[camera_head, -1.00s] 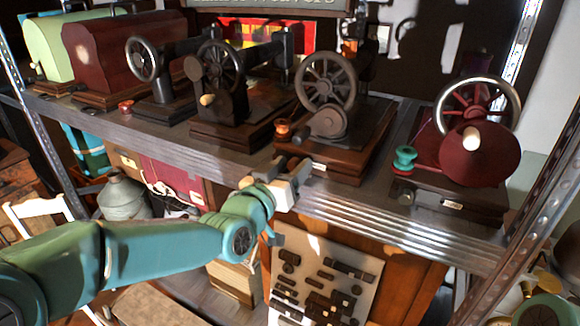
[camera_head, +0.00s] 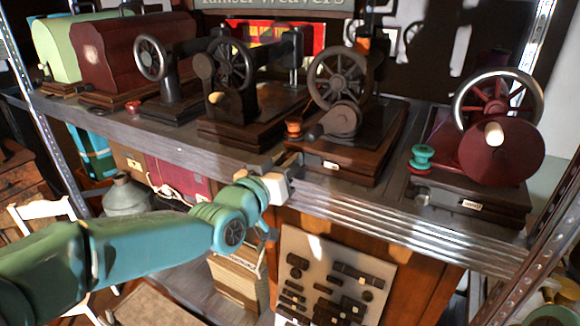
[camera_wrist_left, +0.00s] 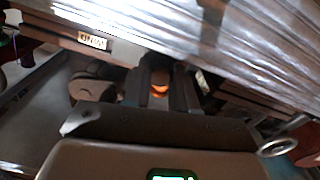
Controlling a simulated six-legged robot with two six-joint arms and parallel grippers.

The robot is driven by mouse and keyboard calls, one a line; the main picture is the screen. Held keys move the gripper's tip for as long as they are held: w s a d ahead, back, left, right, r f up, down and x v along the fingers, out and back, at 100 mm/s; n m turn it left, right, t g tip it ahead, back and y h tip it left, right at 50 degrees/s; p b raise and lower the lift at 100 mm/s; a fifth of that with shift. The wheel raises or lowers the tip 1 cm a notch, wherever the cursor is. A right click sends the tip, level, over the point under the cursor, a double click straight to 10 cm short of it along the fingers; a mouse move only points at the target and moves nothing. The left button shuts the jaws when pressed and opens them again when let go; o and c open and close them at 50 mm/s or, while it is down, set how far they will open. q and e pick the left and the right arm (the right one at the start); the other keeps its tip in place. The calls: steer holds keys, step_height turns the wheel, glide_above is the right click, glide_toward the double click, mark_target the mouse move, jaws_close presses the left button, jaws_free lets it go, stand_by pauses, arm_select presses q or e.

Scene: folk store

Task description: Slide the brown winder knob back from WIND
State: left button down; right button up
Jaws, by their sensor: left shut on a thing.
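The brown sewing machine (camera_head: 335,88) stands in the middle of the shelf. Its dark wooden base has a small pale label plate (camera_head: 330,165) on the front face; the plate also shows in the left wrist view (camera_wrist_left: 92,41), its lettering too small to read surely. My left gripper (camera_head: 284,163) is at the front left of this base, left of the plate. In the left wrist view its fingers (camera_wrist_left: 160,88) are close together, with an orange spool visible beyond them. It is shut on the brown winder knob, which the fingers hide. My right gripper is not in view.
The orange spool (camera_head: 293,130) stands just above my left gripper. A dark red machine (camera_head: 500,150) with a teal spool (camera_head: 422,157) is to the right, a black machine (camera_head: 232,80) to the left.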

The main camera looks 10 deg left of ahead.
arm_select(q)
steer(key=shift+w+a+r, duration=0.1)
steer(key=shift+a, duration=0.1)
steer(key=c, duration=1.1)
jaws_free()
steer(key=shift+o, duration=1)
steer(key=shift+a, duration=0.25)
steer(key=b+v, duration=0.4)
steer(key=v, duration=1.2)
steer(key=shift+d, duration=0.15)
